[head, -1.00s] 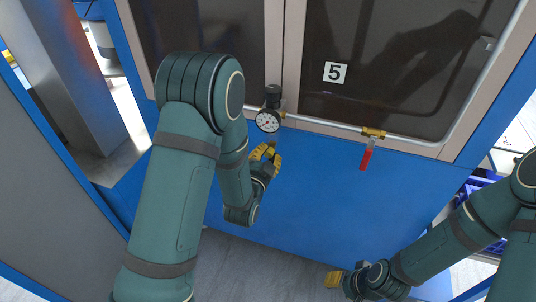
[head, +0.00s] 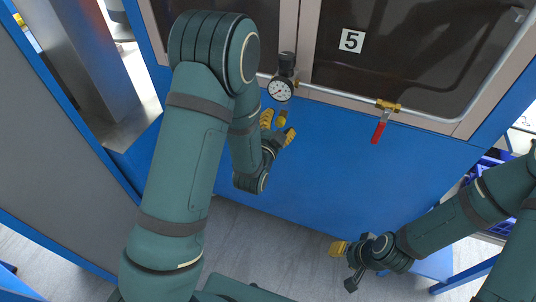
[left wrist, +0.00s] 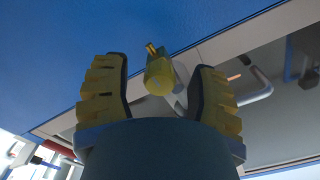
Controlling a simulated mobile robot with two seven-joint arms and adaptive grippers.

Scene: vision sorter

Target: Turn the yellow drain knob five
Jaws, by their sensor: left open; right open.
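The yellow drain knob (left wrist: 159,76) shows in the left wrist view, ahead of my left gripper (left wrist: 158,95) and between the lines of its two yellow-padded fingers. The fingers stand apart on either side, and no contact is visible. In the head view the knob (head: 282,117) is a small yellow piece below the gauge, beside the open fingers of my left gripper (head: 278,127). My right gripper (head: 346,263) is open and low at the bottom right, away from the knob. No object shows in it.
A pressure gauge (head: 281,90) with a dark top sits just above the knob. A pipe runs right to a brass valve with a red lever (head: 379,131). A number 5 sign (head: 351,40) is on the dark window. The blue panel (head: 330,170) between the arms is clear.

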